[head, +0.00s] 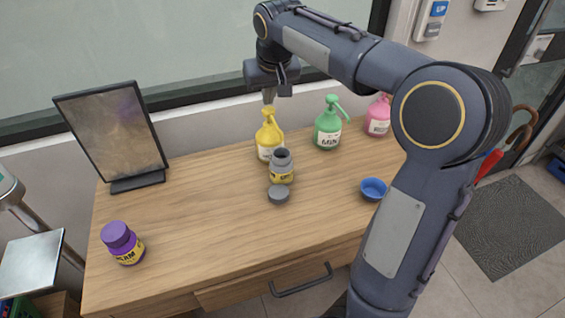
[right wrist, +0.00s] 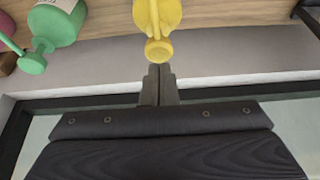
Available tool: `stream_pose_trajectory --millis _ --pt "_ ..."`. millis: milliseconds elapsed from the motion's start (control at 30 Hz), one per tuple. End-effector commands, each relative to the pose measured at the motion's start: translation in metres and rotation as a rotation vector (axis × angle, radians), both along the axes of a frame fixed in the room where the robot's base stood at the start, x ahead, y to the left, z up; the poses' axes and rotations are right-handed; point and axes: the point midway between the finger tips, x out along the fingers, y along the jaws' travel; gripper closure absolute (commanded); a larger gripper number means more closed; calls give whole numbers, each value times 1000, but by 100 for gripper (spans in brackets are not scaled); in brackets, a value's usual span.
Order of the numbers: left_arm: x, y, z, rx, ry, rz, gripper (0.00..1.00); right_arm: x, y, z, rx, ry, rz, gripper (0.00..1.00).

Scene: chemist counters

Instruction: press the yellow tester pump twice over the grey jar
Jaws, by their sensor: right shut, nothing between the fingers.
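The yellow tester pump (head: 268,140) stands upright toward the back of the wooden counter. The grey jar (head: 281,168) stands just in front of it with its mouth open. A grey lid (head: 278,194) lies on the counter before the jar. My right gripper (head: 269,98) is shut and empty, pointing down just above the pump head; I cannot tell whether it touches. In the right wrist view the closed fingers (right wrist: 159,72) reach close to the yellow pump head (right wrist: 158,50). My left gripper is not in view.
A green pump bottle (head: 328,128) and a pink one (head: 378,118) stand to the right. A blue bowl (head: 373,189) is at the front right. A purple jar (head: 122,243) and a framed mirror (head: 112,132) are on the left. The counter's middle left is clear.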

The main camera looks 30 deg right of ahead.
Motion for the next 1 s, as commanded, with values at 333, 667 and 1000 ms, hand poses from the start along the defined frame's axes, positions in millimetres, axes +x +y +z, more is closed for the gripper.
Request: stream_pose_trajectory --millis 333,667,1000 --pt "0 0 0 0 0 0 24 0 0 1 -1 -3 0 100" --pt "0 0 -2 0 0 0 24 0 0 -1 0 -3 0 100" --pt "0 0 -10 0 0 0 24 0 0 -13 0 -2 0 100"
